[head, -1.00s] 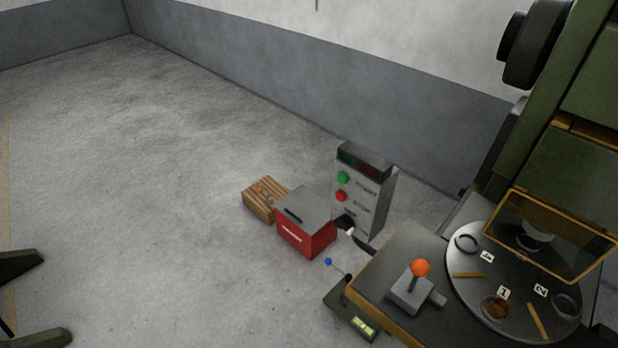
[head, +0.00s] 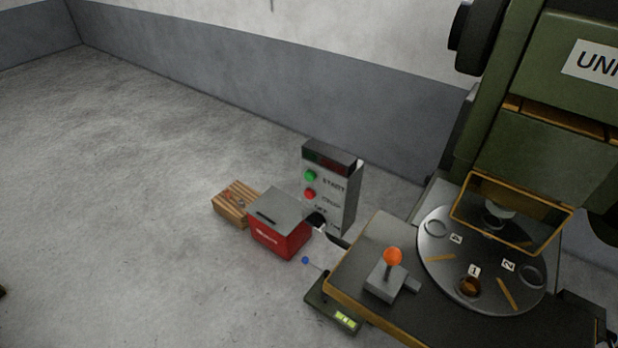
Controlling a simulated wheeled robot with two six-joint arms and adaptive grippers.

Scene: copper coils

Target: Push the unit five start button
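The green start button (head: 310,175) is on the upper front of a grey control box (head: 345,205), beside the word START. A red stop button (head: 309,194) sits just below it. The box stands upright to the left of a large green machine (head: 545,150) whose sign is cut off and reads "UNI". Only a small dark tip of what may be my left gripper shows at the left edge of the head view, too little to tell its state. My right gripper is not in view.
A red toolbox (head: 282,240) and a wooden crate (head: 232,208) stand left of the control box. The machine's table holds an orange-knobbed lever (head: 392,257) and a round numbered plate (head: 440,262). The floor to the left is clear.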

